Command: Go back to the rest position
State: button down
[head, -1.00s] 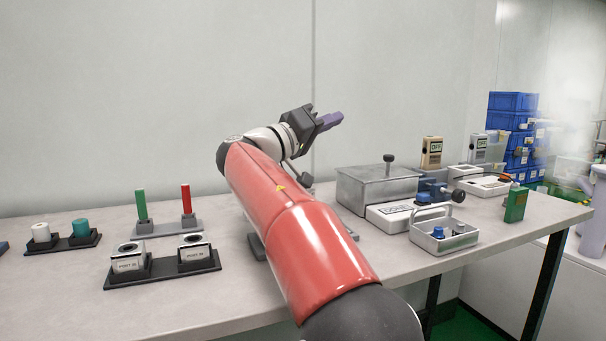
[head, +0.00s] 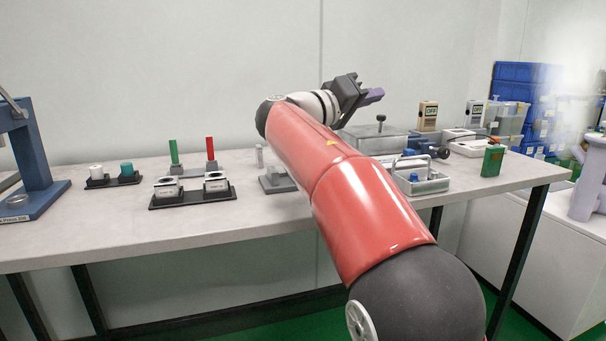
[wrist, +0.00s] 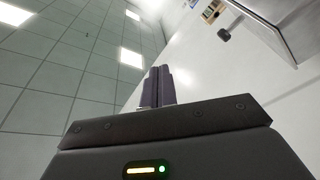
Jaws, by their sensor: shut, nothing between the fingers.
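My gripper (head: 374,96) is raised above the back of the table, at the end of my red arm, and points right in the head view. Its purple fingers are together with nothing between them. In the wrist view the closed fingers (wrist: 158,87) point toward the white wall and the tiled ceiling. It touches nothing that I can see.
On the table (head: 110,225) stand a blue press (head: 36,165), a black rack with two white blocks (head: 192,197), green (head: 174,152) and red (head: 211,149) sticks, a metal box (head: 372,142) and a metal tray (head: 420,186). Blue crates (head: 522,85) stand behind right.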

jog(key=s+d+f+n+g+y+p, duration=0.3)
jog(key=s+d+f+y+p, duration=0.2)
jog(key=s+d+f+y, duration=0.5)
jog(key=s+a+f+y+p, duration=0.1)
jog(key=s+a+f+y, duration=0.1)
jog(key=s+f, duration=0.3)
jog(key=s+a+f+g+y+p, duration=0.1)
jog(key=s+f, duration=0.4)
jog(key=s, duration=0.6)
jog(key=s+a+f+y+p, duration=0.3)
jog(key=s+a+f, duration=0.1)
jog(key=s, duration=0.4)
jog(key=shift+s+a+f+m+g+y, duration=0.3)
jog(key=shift+s+a+f+g, duration=0.1)
jog(key=shift+f, duration=0.35)
